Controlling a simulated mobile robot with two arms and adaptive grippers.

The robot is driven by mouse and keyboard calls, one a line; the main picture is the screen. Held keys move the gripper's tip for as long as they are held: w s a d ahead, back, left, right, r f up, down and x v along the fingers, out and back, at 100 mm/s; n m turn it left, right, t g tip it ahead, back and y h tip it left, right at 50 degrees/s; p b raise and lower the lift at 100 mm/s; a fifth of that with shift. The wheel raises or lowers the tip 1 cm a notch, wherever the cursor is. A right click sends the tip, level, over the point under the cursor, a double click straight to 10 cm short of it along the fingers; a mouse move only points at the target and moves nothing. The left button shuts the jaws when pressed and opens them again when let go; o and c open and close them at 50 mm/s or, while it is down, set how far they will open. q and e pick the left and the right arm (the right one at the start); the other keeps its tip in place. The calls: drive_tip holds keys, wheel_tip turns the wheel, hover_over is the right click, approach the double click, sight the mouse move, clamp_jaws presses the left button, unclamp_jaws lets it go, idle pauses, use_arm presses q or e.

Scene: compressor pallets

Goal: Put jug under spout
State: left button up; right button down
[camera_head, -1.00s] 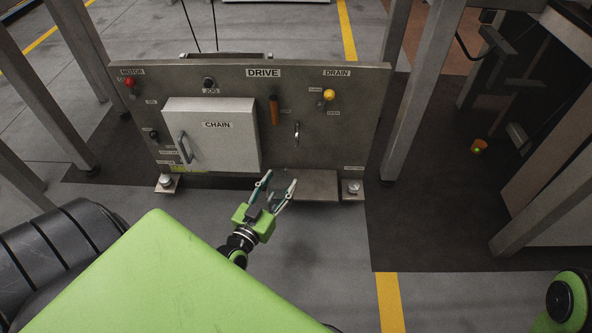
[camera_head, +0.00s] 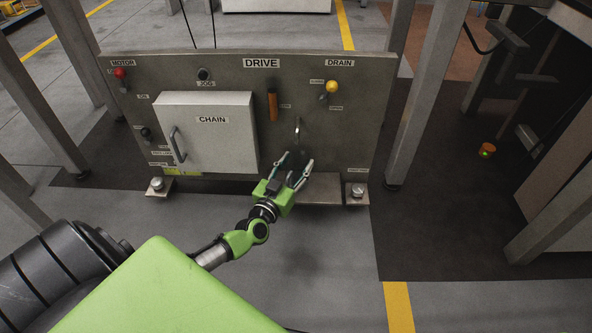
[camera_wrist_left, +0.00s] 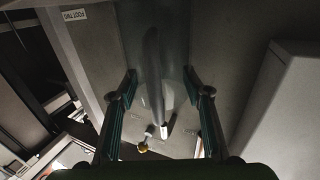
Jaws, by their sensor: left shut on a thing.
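The jug (camera_head: 292,164) looks clear and grey, and is faint against the dark panel. My left gripper (camera_head: 297,168) is shut on it, with a finger on either side. In the left wrist view the see-through jug (camera_wrist_left: 178,30) lies between the two fingers (camera_wrist_left: 160,95). The spout (camera_head: 297,128) is a short metal pipe on the panel below the DRAIN side, just above the gripper in the head view. I cannot tell whether the jug's mouth is directly below it. My right gripper is out of view.
A metal shelf (camera_head: 322,191) sticks out at the panel's foot, beside the gripper. The panel carries a yellow drain knob (camera_head: 333,87), an orange handle (camera_head: 272,104) and a white CHAIN box (camera_head: 215,145). A foot (camera_head: 357,190) stands at the right.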

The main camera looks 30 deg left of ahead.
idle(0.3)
use_arm(q)
drive_tip(key=shift+f, duration=0.15)
drive_tip(key=o, duration=1.5)
drive_tip(key=shift+c, duration=0.2)
